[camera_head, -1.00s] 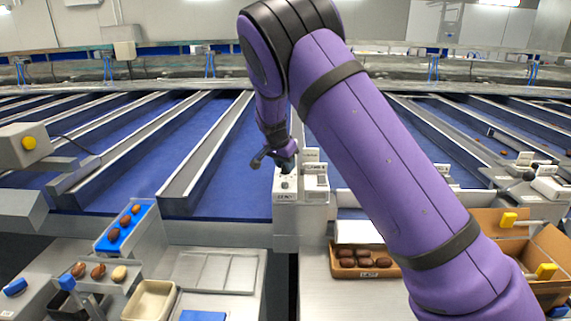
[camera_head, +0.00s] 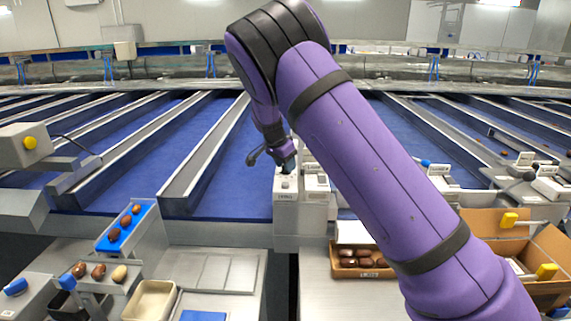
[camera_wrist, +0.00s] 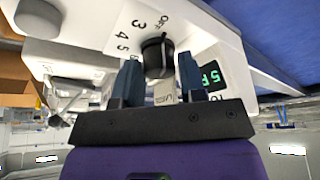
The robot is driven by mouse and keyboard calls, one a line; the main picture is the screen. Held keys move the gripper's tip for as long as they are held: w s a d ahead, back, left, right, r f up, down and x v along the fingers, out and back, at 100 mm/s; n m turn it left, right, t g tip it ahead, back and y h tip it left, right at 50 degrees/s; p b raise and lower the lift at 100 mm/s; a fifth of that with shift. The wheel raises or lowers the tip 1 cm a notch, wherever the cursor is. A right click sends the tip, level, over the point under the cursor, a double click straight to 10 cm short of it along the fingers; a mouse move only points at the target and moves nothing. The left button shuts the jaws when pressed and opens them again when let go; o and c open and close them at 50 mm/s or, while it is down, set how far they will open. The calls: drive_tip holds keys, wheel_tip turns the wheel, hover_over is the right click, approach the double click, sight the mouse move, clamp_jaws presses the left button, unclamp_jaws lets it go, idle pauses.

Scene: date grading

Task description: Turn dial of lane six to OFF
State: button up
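A white control box (camera_head: 286,196) stands at the lane ends in the middle of the head view; its lane label is too small to read. In the wrist view the black dial (camera_wrist: 155,58) sits on the white panel (camera_wrist: 95,30), with OFF, 3, 4 and 5 printed around it. A thin line on the dial seems to point near OFF, but I cannot be sure. A green display (camera_wrist: 211,78) is beside it. My gripper (camera_wrist: 159,70) is open, its two dark blue fingers on either side of the dial; contact cannot be told. It also shows above the box in the head view (camera_head: 288,167).
A similar white box (camera_head: 316,185) stands just right of it. More control boxes (camera_head: 548,184) are at the right. Blue lanes (camera_head: 235,170) with metal dividers run behind. An open box of dates (camera_head: 360,262), a cardboard box (camera_head: 545,250) and a beige tray (camera_head: 150,300) are in front.

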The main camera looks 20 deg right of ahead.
drive_tip(key=shift+o, duration=1.4)
drive_tip(key=v, duration=1)
drive_tip(key=shift+r, duration=0.4)
drive_tip(key=shift+s, duration=0.1)
